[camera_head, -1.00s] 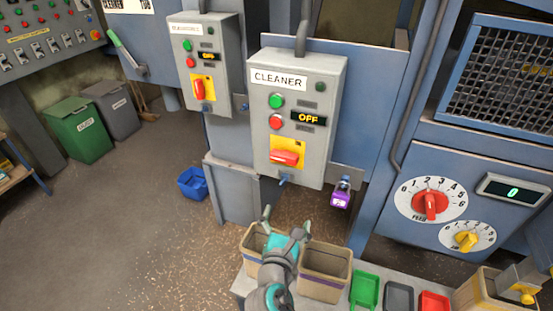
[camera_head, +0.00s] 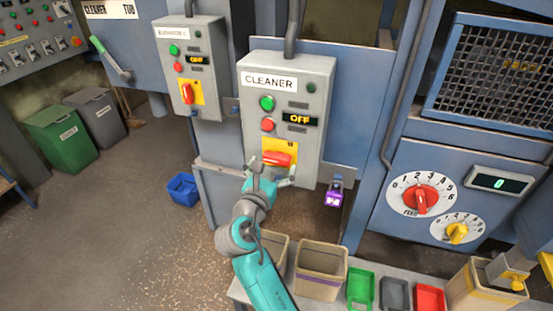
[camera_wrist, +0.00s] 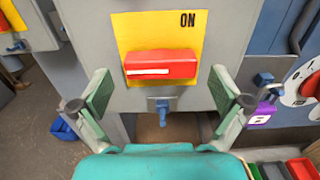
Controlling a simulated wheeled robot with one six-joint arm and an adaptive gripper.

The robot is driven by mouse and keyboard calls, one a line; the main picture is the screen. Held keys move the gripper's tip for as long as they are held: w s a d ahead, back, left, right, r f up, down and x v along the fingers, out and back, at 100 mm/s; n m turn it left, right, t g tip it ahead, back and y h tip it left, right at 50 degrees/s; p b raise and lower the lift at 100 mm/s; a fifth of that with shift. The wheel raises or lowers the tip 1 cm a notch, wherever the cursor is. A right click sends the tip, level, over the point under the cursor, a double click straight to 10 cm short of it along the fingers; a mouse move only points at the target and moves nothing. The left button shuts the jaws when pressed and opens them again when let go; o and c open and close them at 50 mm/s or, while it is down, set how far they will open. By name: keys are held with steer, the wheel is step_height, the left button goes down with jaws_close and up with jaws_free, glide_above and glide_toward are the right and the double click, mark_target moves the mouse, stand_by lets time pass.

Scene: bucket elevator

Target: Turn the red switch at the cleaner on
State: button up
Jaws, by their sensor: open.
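The grey cleaner box (camera_head: 313,73) carries a "CLEANER" label and a display (camera_head: 300,119) reading "OFF". Its red switch (camera_head: 277,159) lies horizontal on a yellow plate. In the wrist view the red switch (camera_wrist: 160,64) has a white mark at its left end, and "ON" is printed above its right end. My gripper (camera_head: 270,177) is open just in front of and below the switch. In the wrist view its two green-padded fingers stand left and right of the switch, apart from it and slightly lower.
A small blue lever (camera_wrist: 163,108) sticks out under the switch. A purple padlock (camera_head: 333,195) hangs at the box's lower right. A similar box (camera_head: 205,38) with a red switch stands to the left. Bins (camera_head: 322,268) and coloured trays (camera_head: 361,288) sit below.

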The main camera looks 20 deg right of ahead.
mark_target(276, 162)
steer(key=shift+x, duration=1.55)
steer(key=c, duration=1.1)
